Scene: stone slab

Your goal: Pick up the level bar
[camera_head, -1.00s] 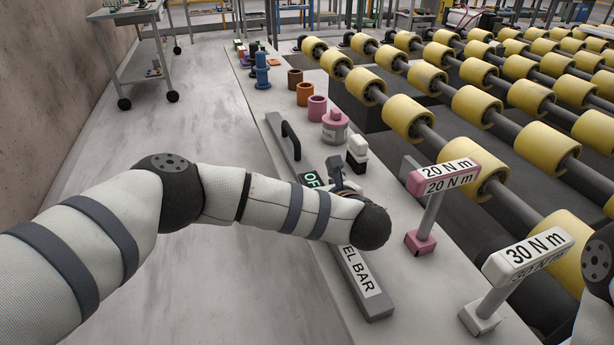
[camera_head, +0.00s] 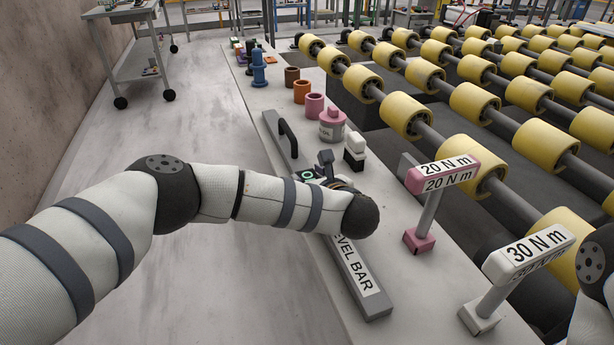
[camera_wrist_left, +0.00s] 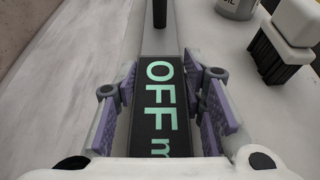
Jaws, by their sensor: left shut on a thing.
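The level bar (camera_head: 357,277) is a long grey bar with a black handle and a white label reading "LEVEL BAR". It lies lengthwise along the stone slab; no gap beneath it shows. In the left wrist view, its dark display (camera_wrist_left: 163,105) shows green "OFF" and part of an "m". My left gripper (camera_wrist_left: 170,95) is shut on the bar at the display, with purple pads on both sides. In the head view, my left wrist hides most of this gripper and the bar's middle. My right gripper is out of view.
Right of the bar stand a black-and-white brush (camera_head: 355,152), a pink-lidded tin (camera_head: 332,125), and pink "20 N m" (camera_head: 420,238) and white "30 N m" (camera_head: 481,315) tools. Coloured cylinders line the slab farther back. Yellow rollers (camera_head: 475,105) lie to the right.

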